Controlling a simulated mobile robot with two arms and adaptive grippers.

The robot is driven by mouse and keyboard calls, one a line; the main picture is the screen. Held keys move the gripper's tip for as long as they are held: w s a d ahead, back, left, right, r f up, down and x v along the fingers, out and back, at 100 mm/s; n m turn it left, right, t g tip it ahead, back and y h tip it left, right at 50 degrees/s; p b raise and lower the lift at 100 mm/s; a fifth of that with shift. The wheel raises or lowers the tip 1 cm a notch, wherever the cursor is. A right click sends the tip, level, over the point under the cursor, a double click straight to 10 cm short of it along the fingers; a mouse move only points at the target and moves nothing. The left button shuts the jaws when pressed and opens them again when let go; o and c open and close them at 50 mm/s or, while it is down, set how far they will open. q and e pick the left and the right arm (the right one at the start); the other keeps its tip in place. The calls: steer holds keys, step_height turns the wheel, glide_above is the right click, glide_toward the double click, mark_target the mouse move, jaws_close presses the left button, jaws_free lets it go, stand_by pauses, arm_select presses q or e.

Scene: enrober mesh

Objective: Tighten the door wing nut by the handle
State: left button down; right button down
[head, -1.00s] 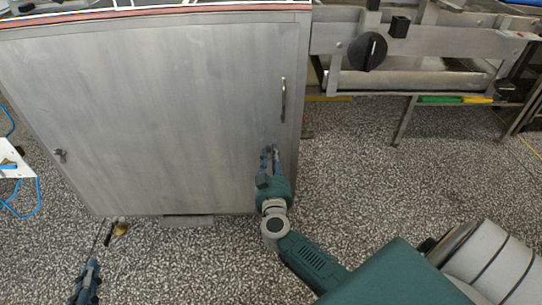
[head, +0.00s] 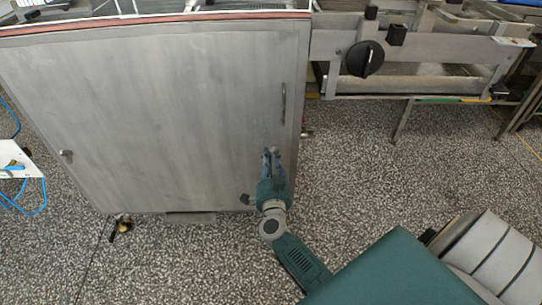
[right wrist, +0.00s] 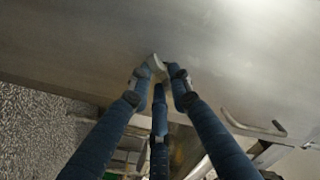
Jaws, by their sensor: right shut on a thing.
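The grey metal door (head: 160,120) fills the left half of the head view, with its handle (head: 283,104) upright near the right edge. My right gripper (head: 271,154) is at the door face, below the handle. In the right wrist view its blue fingers close on a small pale piece, the wing nut (right wrist: 155,62), against the metal; the fingers hide most of it. The handle shows there as a curved bar (right wrist: 253,128) to the right. My left gripper is out of view.
A machine frame with a black knob (head: 365,58) stands to the right. Speckled floor (head: 350,170) is open below it. A white box with blue cable (head: 18,165) is at far left.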

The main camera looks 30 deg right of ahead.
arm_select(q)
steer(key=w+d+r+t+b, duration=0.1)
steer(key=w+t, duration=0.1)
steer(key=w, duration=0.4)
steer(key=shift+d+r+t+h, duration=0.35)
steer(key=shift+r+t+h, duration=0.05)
arm_select(e)
steer(key=shift+f+m, duration=0.2)
steer(key=shift+m, duration=4.4)
steer(key=c, duration=1.7)
jaws_free()
steer(key=shift+o, duration=0.2)
steer(key=shift+a, duration=0.1)
steer(key=v, duration=1.2)
